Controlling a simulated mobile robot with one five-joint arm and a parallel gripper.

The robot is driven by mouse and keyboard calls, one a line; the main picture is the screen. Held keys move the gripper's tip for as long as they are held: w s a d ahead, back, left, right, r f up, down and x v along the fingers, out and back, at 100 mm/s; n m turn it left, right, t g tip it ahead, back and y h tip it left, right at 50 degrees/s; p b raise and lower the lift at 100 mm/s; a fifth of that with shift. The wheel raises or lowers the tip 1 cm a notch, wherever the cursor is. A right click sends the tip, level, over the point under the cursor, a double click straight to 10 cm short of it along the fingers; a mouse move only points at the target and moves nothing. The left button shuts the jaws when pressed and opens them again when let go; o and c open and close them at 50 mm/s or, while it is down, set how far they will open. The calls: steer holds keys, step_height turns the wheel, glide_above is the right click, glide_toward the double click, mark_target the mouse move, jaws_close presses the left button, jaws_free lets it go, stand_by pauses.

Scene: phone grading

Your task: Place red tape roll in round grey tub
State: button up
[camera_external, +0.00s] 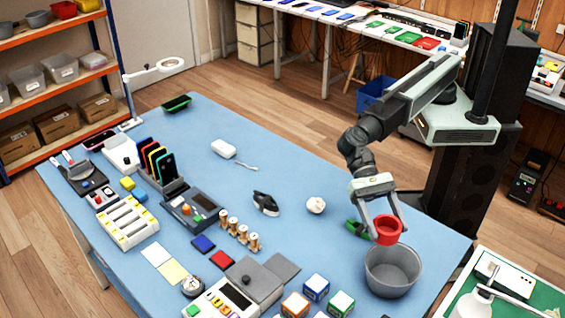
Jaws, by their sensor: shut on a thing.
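The red tape roll (388,231) is held between the fingers of my gripper (387,222), which is shut on it. The round grey tub (392,274) stands on the blue table at its right front part. The roll is above the tub's back rim in the picture, and its lower edge overlaps the tub opening. I cannot tell how high it hangs over the rim. The visible inside of the tub looks empty.
A green object (357,229) lies just left of my gripper, and a white crumpled ball (316,205) lies farther left. Several cubes (316,287) stand left of the tub. The blue table (320,245) is clear between the ball and the cubes.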

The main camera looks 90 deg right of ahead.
steer(key=shift+s+a+r, duration=0.3)
steer(key=shift+s, duration=0.35)
step_height(320, 180, down, 9)
steer(key=b, duration=0.9)
steer(key=shift+f, duration=0.2)
steer(key=o, duration=1.4)
steer(key=shift+a+r+p+v, duration=0.15)
steer(key=shift+p+v, duration=0.75)
steer(key=shift+v, duration=1.2)
steer(key=shift+r+p+v, duration=0.2)
steer(key=shift+p+v, duration=0.75)
steer(key=shift+v, duration=1.15)
steer(key=shift+a+r+p+v, duration=0.15)
steer(key=shift+p+v, duration=0.75)
steer(key=shift+v, duration=1.25)
steer(key=shift+w, duration=0.1)
